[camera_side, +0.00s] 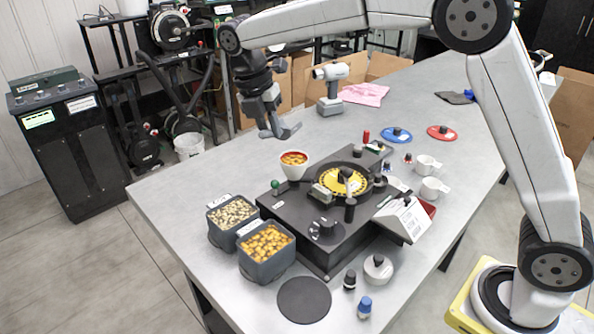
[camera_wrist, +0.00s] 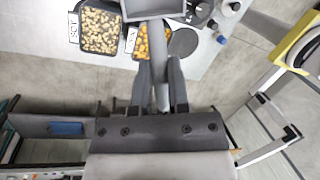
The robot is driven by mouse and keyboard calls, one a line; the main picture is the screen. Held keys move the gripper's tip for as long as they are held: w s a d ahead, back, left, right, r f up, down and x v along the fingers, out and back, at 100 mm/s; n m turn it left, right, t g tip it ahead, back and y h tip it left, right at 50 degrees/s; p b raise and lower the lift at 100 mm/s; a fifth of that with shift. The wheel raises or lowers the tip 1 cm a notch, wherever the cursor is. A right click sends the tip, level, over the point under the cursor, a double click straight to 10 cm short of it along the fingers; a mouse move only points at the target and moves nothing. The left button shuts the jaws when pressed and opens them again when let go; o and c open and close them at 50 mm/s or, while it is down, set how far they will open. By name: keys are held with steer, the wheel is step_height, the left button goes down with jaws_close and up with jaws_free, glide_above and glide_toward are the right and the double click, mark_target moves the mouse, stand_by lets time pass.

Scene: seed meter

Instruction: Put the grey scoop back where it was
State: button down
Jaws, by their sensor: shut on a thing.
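My gripper (camera_side: 268,98) is shut on the handle of the grey scoop (camera_side: 285,132), held in the air above the back left part of the table. In the wrist view the scoop's handle (camera_wrist: 160,95) runs between the fingers, and its square bowl (camera_wrist: 155,8) is at the top edge, partly cut off. The bowl's inside looks grey and empty where it shows. A dark round disc (camera_side: 304,300) lies bare at the table's front; it also shows in the wrist view (camera_wrist: 184,43).
Bins of beige seeds (camera_side: 222,239) and orange kernels (camera_side: 268,271) stand at the table's left edge. A white cup of orange kernels (camera_side: 294,172) stands on the black seed meter (camera_side: 330,256). Measuring cups (camera_side: 430,188) and knobbed discs (camera_side: 397,135) stand right.

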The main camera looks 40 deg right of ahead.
steer(key=shift+s+a, duration=0.1)
steer(key=s+a+f+m, duration=0.1)
steer(key=s+f, duration=0.3)
steer(key=s, duration=0.5)
steer(key=s+a+f+m, duration=0.2)
steer(key=s+a+f, duration=0.1)
steer(key=s, duration=0.6)
steer(key=s+a+f+m, duration=0.1)
steer(key=s+f, duration=0.3)
steer(key=s, duration=0.5)
steer(key=shift+s+a+f+m+g, duration=0.3)
steer(key=shift+a+g, duration=0.1)
steer(key=shift+a, duration=0.45)
steer(key=shift+w, duration=0.15)
steer(key=w+a+f, duration=0.1)
steer(key=w+f, duration=0.1)
steer(key=w, duration=0.1)
steer(key=w+a+f, duration=0.2)
steer(key=w+f, duration=0.1)
steer(key=w, duration=0.1)
steer(key=w+a+f, duration=0.2)
steer(key=w+f, duration=0.1)
steer(key=w, duration=0.1)
steer(key=shift+a+f, duration=0.1)
steer(key=shift+w+a+f, duration=0.25)
steer(key=shift+w+f, duration=0.3)
steer(key=shift+f, duration=0.05)
